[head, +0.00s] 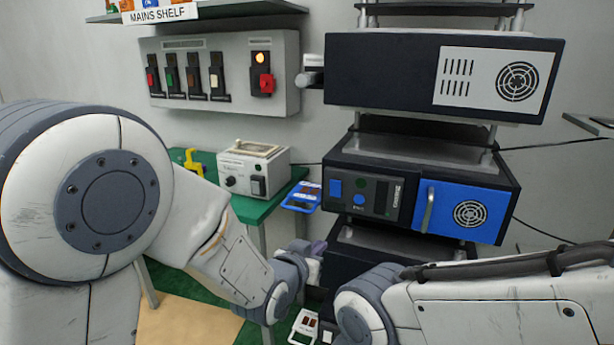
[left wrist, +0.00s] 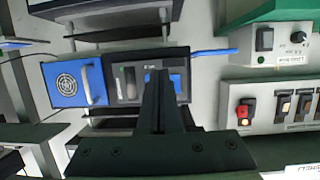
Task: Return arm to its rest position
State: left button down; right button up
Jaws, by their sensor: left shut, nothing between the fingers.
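My left arm comes in from the left in the head view and ends in my left gripper (head: 314,258), low in front of the black equipment rack. In the left wrist view my left gripper (left wrist: 158,76) has its dark fingers together, with nothing between them. The fingers overlap the front of the black unit with the blue door (left wrist: 76,84) in that picture, apparently without contact. My right forearm crosses the lower right of the head view; its gripper is not visible.
A grey wall panel (head: 222,108) carries several levers, one red under a lit lamp. A white box (head: 254,165) stands on the green table (head: 262,209). The rack holds a black unit with a blue door (head: 463,212).

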pick_arm(q)
jog(key=s+a+r+g+y+p, duration=0.1)
jog(key=s+g, duration=0.3)
jog(key=s, duration=0.6)
jog(key=s+a+r+m+g+y+p, duration=0.1)
jog(key=s+a+g+y+p, duration=0.1)
jog(key=s, duration=0.8)
jog(key=s+a+r+m+g+y+p, duration=0.1)
jog(key=s+a+g+p, duration=0.3)
jog(key=s, duration=0.6)
jog(key=g+y, duration=0.1)
jog(key=g, duration=0.1)
jog(key=shift+s+a+r+g, duration=0.15)
jog(key=shift+a+r+g, duration=0.15)
jog(key=shift+g, duration=0.1)
